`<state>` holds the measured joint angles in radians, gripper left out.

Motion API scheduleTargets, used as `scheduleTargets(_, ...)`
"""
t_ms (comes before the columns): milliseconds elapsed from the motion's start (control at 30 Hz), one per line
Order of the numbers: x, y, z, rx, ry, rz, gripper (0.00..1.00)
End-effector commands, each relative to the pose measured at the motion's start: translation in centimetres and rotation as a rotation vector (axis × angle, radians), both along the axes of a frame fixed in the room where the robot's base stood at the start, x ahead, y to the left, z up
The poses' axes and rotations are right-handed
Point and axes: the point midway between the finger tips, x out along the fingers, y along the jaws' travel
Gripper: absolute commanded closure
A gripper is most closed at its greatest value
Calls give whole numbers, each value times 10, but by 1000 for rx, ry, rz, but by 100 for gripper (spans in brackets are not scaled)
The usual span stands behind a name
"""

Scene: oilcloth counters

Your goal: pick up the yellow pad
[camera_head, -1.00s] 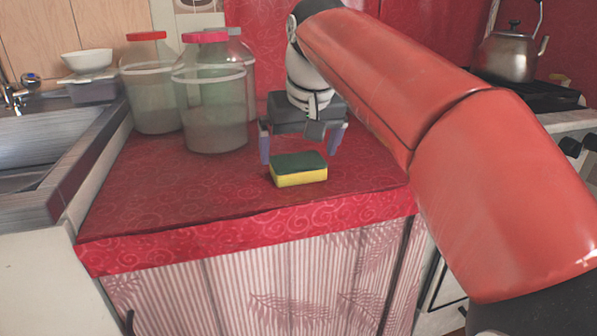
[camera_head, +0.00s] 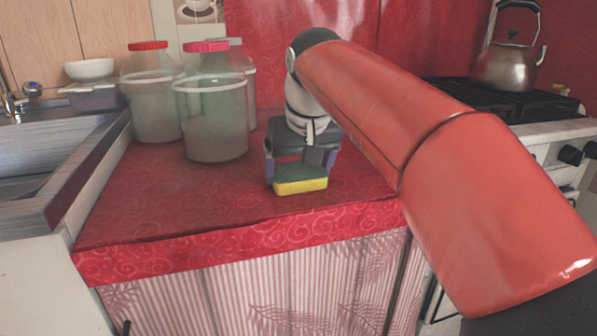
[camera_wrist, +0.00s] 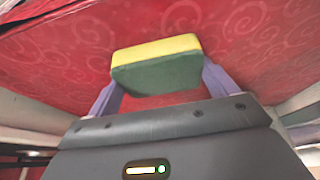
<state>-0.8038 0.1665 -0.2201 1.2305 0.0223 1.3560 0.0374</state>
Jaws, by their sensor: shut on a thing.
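The yellow pad (camera_head: 301,186) is a sponge with a dark green top layer and yellow sides. In the head view it is near the front of the red counter, at my gripper (camera_head: 298,172). In the wrist view the pad (camera_wrist: 157,64) sits between the two purple fingers of my gripper (camera_wrist: 160,88), green face towards the camera. The gripper is shut on its two ends. I cannot tell whether the pad still touches the counter.
Several large jars with pink or red lids, such as the nearest jar (camera_head: 212,110), stand at the back left of the red counter (camera_head: 150,210). A sink (camera_head: 35,155) is at the left. A kettle (camera_head: 507,60) stands on the stove (camera_head: 450,95) at the right. The counter's front left is clear.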

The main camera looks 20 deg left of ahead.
Motion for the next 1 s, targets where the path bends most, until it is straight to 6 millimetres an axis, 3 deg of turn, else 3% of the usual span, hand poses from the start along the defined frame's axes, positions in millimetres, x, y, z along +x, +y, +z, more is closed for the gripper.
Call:
scheduleTargets(267,1,0,26,1,-2,-1,36)
scheduleTargets(367,1,0,51,2,-4,-1,36)
scheduleTargets(600,2,0,132,2,-4,-1,36)
scheduleTargets(800,1,0,184,1,-1,-1,36)
scheduleTargets(1000,1,0,195,1,-1,-1,36)
